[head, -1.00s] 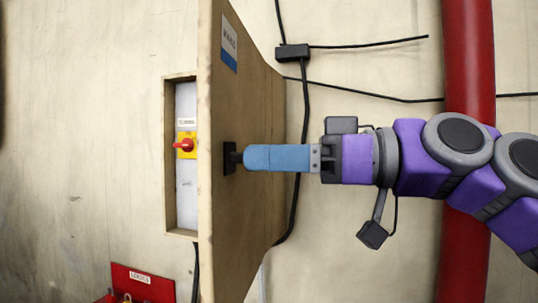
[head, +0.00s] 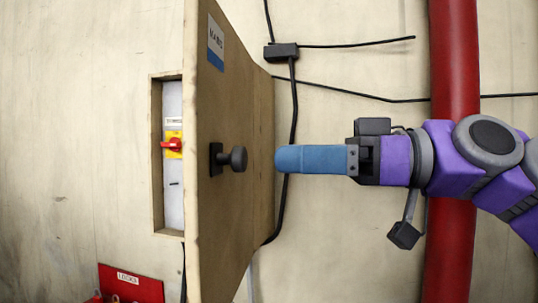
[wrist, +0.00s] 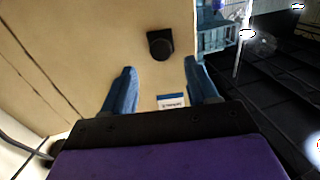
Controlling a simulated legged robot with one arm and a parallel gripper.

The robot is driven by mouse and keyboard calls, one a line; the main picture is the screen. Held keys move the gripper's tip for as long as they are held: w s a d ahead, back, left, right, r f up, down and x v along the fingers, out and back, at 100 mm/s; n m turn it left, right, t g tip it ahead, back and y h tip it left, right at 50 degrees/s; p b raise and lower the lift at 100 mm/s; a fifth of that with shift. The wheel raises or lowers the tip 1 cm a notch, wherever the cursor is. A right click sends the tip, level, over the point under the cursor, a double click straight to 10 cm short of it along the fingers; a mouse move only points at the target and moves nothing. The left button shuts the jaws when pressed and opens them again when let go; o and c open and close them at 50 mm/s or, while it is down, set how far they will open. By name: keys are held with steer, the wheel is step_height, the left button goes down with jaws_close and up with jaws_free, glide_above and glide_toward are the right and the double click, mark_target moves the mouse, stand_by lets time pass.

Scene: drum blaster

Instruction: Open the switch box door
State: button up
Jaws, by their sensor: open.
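The switch box door (head: 225,110) stands swung wide open, its outer face turned to the right in the head view. Its dark round knob (head: 238,159) sticks out toward my gripper (head: 278,159). My gripper is level with the knob, a short gap to its right, and holds nothing. In the wrist view the two blue fingers (wrist: 158,82) are spread apart, with the knob (wrist: 160,43) ahead of them and between their lines. Inside the box (head: 158,155) a red switch on a yellow plate (head: 173,145) shows on a grey panel.
A red vertical pipe (head: 455,60) runs on the wall behind my arm. Black cables and a junction box (head: 282,52) are behind the door. A red lockout box (head: 130,283) sits at the lower left. Bare wall lies left of the switch box.

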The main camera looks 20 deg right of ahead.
steer(key=p+v, duration=0.1)
steer(key=v, duration=1.1)
steer(key=shift+d, duration=0.3)
steer(key=shift+s+a+f, duration=0.1)
steer(key=shift+a, duration=0.05)
